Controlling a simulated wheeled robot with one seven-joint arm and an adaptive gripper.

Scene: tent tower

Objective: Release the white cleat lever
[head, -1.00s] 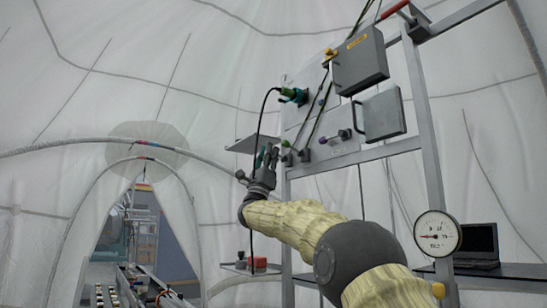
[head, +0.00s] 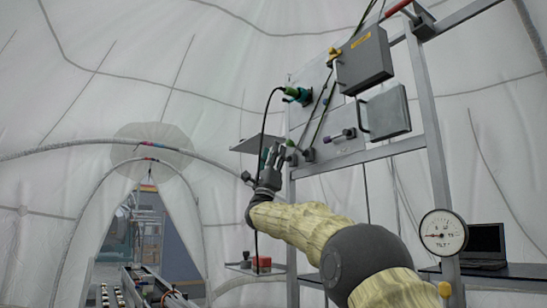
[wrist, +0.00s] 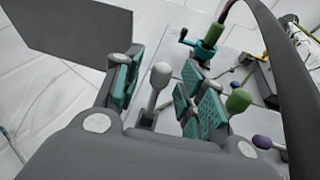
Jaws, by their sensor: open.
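The white cleat lever (wrist: 159,78) shows in the wrist view as a pale rounded knob on a thin stem. It stands between the teal-padded fingers of my gripper (wrist: 160,95), with visible space on both sides. The fingers are open and do not appear to touch it. In the head view my gripper (head: 273,158) is up at the left edge of the panel, and I cannot make out the white lever there.
A green-knobbed lever (wrist: 238,101) and a purple-knobbed lever (wrist: 263,142) stand right of my fingers. A green connector with a teal crank (wrist: 207,41) is beyond. A grey shelf plate (wrist: 75,30) is at upper left. A dark cable arcs close on the right. Grey boxes (head: 363,60) hang on the rack.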

